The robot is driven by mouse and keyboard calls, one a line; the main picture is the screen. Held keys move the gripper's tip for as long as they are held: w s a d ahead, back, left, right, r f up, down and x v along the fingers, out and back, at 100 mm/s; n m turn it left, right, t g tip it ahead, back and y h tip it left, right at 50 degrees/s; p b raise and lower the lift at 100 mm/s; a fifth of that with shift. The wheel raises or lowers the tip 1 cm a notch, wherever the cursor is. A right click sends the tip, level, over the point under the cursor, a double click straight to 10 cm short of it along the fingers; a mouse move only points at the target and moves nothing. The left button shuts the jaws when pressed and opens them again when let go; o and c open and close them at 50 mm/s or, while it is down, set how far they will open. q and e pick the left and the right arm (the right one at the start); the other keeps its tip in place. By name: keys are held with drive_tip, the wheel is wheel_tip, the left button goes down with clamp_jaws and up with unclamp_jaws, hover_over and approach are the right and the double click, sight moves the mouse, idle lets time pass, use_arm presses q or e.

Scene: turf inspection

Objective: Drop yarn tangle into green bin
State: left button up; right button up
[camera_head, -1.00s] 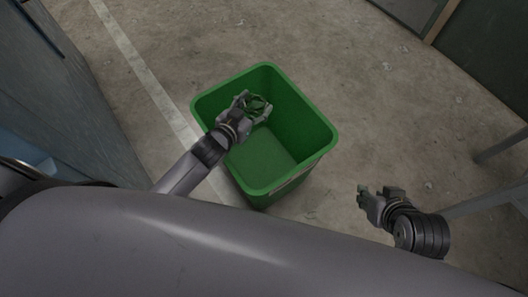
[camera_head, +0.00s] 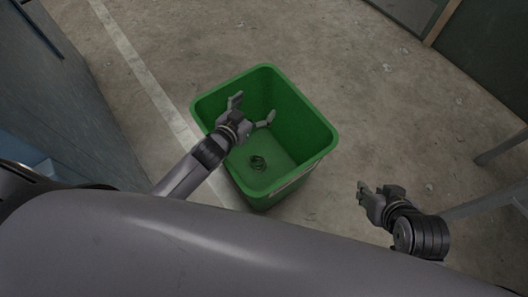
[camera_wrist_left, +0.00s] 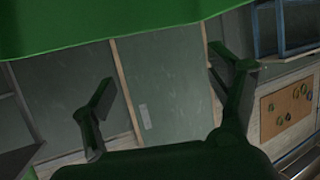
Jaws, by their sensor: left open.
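The green bin (camera_head: 322,128) stands on the floor in the middle of the head view, its open top facing up. In the left wrist view the open fingers (camera_wrist_left: 165,90) are empty, and a green bin wall (camera_wrist_left: 120,22) fills the top. My right gripper (camera_head: 367,194) is outside the bin, to its right, with no object visible in it.
A blue-grey cabinet (camera_head: 70,100) stands at the left. Grey metal legs (camera_head: 490,200) are at the right edge. A pale line (camera_head: 150,85) runs along the concrete floor. The floor behind the bin is clear.

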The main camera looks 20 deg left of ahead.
use_arm(q)
drive_tip(key=v, duration=1.2)
idle(0.3)
